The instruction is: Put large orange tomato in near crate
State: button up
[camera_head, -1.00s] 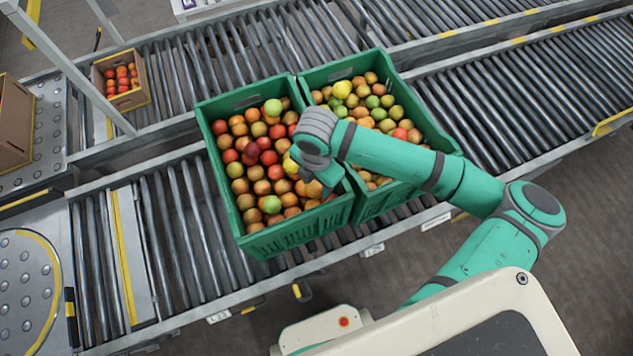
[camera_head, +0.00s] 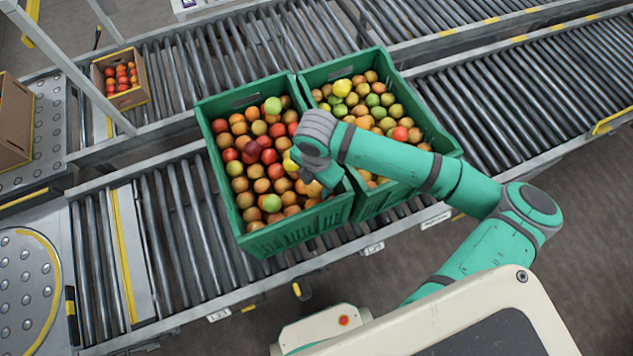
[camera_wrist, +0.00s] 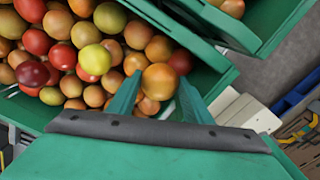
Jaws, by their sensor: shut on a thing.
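A large orange tomato (camera_wrist: 159,81) sits between the fingertips of my gripper (camera_wrist: 157,90) in the wrist view. The gripper is shut on it. In the head view my gripper (camera_head: 321,176) is over the right side of the left green crate (camera_head: 290,238), close to its wall, and my wrist hides part of the fruit there. This crate is full of red, orange, brown and green-yellow tomatoes, and its wall also shows in the wrist view (camera_wrist: 180,35). Whether the held tomato touches the fruit below, I cannot tell.
A second green crate (camera_head: 385,205), also full of mixed tomatoes, stands close against the right side of the first. Both rest on a roller conveyor (camera_head: 170,235). A small cardboard box of red tomatoes (camera_head: 140,97) is at the upper left. Rollers left of the crates are clear.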

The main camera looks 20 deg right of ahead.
jog(key=o, duration=0.8)
jog(key=c, duration=0.3)
jog(key=shift+r, duration=3.5)
